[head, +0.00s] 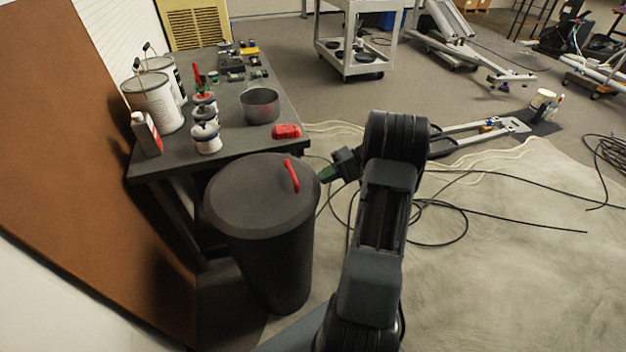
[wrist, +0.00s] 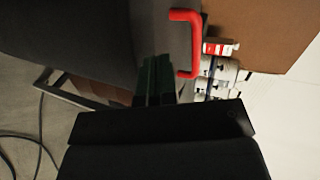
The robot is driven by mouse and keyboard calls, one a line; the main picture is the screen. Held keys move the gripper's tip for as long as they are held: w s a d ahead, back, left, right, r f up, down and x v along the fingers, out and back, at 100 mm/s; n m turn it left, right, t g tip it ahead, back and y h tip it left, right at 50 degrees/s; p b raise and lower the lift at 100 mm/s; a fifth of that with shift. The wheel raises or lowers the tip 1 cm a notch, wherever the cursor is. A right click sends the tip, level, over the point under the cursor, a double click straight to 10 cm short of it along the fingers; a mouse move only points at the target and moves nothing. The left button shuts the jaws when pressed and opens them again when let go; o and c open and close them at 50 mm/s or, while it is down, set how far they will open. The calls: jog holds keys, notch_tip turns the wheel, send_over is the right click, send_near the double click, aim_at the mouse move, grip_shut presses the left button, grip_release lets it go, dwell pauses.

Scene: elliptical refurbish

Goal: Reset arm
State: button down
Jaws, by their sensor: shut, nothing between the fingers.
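My arm reaches up in the middle of the head view, with my gripper (head: 326,174) pointing left at its end. The green fingertips are together and empty. They are just right of the dark bin lid (head: 245,195), apart from its red handle (head: 291,175). In the wrist view my gripper (wrist: 155,82) shows its two green fingers side by side. The red handle (wrist: 198,45) is to the right of the fingertips, and the dark lid (wrist: 75,30) fills the upper left.
Black cables (head: 470,210) lie on the floor to the right. A grey cart (head: 352,62) stands at the back. Open floor lies at the lower right.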

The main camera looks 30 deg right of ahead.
jog(key=s+d+f+m+g+h, duration=0.1)
jog(key=s+d+f+m+h, duration=0.1)
jog(key=s+d+m, duration=0.15)
jog(key=s+a+r+n+h+p, duration=0.2)
jog(key=s+a+r+h+p, duration=0.1)
jog(key=a+r+p, duration=0.3)
jog(key=s+a+r+n+h+p, duration=0.2)
jog(key=a+r+p, duration=0.4)
jog(key=a+r, duration=0.4)
jog(key=s+a+r+n+h+p, duration=0.2)
jog(key=s+a+r+h+p, duration=0.3)
jog(key=r, duration=0.8)
jog(key=a+h+p, duration=0.1)
jog(key=a, duration=0.2)
jog(key=shift+r+n+t+p, duration=0.2)
jog(key=shift+n+t+p, duration=0.15)
jog(key=shift+t, duration=0.05)
